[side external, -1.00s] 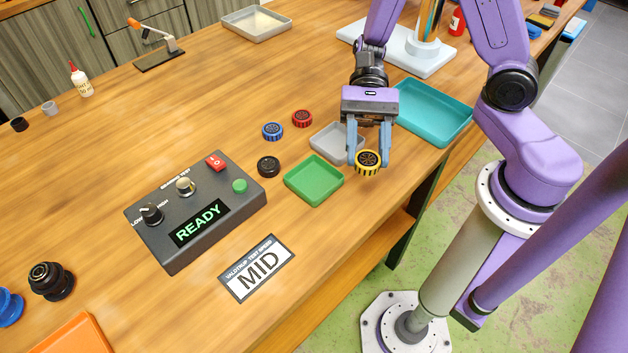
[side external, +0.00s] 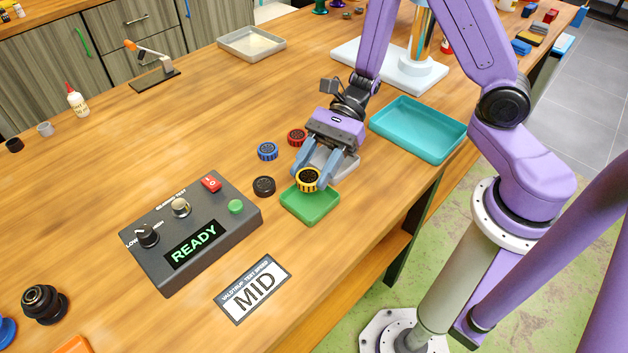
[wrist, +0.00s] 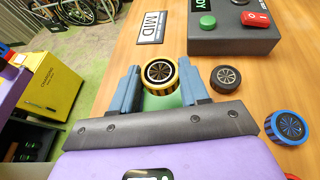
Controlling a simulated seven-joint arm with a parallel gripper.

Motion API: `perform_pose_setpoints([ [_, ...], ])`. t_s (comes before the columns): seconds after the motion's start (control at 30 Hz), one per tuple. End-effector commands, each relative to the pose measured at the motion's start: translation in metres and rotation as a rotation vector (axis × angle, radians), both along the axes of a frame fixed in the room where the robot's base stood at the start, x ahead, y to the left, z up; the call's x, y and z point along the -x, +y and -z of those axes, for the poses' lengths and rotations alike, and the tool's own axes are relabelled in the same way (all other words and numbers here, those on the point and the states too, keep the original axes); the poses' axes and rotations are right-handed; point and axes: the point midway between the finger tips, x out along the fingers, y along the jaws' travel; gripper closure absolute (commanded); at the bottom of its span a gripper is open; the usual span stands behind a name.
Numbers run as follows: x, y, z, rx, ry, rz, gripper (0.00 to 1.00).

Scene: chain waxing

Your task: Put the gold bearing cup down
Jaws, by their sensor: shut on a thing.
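The gold bearing cup (side external: 308,180), yellow with black notches, is between the fingertips of my gripper (side external: 308,177), which is shut on it. In the side view it appears over the back part of the green tray (side external: 312,207); the exact height above the tray is hard to tell. In the wrist view the gold cup (wrist: 160,75) sits between the two blue fingers, with a little of the green tray (wrist: 160,101) showing behind it.
A black cup (side external: 264,186), a blue cup (side external: 267,151) and a red cup (side external: 297,137) stand left of the gripper. The test box (side external: 190,235) reading READY and the MID card (side external: 253,288) lie further left and forward. A teal tray (side external: 420,128) is at right.

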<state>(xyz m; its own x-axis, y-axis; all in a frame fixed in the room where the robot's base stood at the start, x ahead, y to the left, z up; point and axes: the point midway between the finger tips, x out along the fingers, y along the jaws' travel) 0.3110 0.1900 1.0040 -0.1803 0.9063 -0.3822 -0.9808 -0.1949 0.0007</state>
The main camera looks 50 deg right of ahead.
Motion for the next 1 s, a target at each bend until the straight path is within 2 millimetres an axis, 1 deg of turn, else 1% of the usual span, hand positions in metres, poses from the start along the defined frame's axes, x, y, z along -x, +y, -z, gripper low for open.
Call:
perform_pose_setpoints([
  [0.3,0.001,0.000,0.029,0.001,0.003,-0.001,0.90],
  [0.4,0.001,0.000,0.035,0.000,0.001,-0.001,0.90],
  [0.73,0.001,0.000,0.036,0.000,-0.001,-0.001,0.90],
  [1.0,0.000,0.000,0.043,0.000,0.000,-0.001,0.90],
])
